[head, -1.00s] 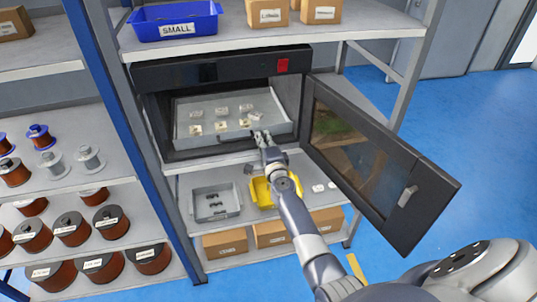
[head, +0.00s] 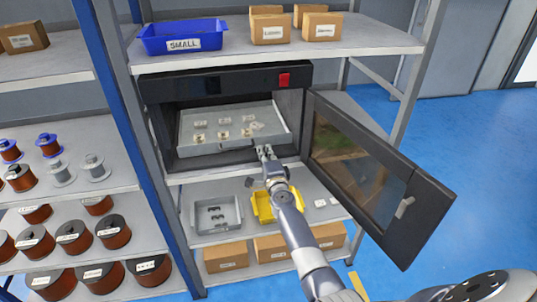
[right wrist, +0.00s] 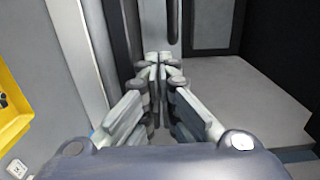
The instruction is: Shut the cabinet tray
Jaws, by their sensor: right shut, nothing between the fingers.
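The cabinet tray (head: 279,118) is a pale grey tray with several small light parts on it. It sits inside the black cabinet (head: 160,128), near the opening. The cabinet door (head: 370,168), dark with a window, stands wide open to the right. My right gripper (head: 264,150) is shut and empty, with its tips at the front edge of the tray, right of its middle. I cannot tell whether they touch it. In the right wrist view the gripper's fingers (right wrist: 158,62) are together, close to a pale upright surface. My left gripper is not in view.
Below the cabinet, a grey bin (head: 216,228) and a yellow bin (head: 262,208) stand on the shelf, with cardboard boxes (head: 226,257) beneath. A blue bin (head: 180,38) stands above. Wire spools (head: 72,238) fill the left rack. The floor right of the door is clear.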

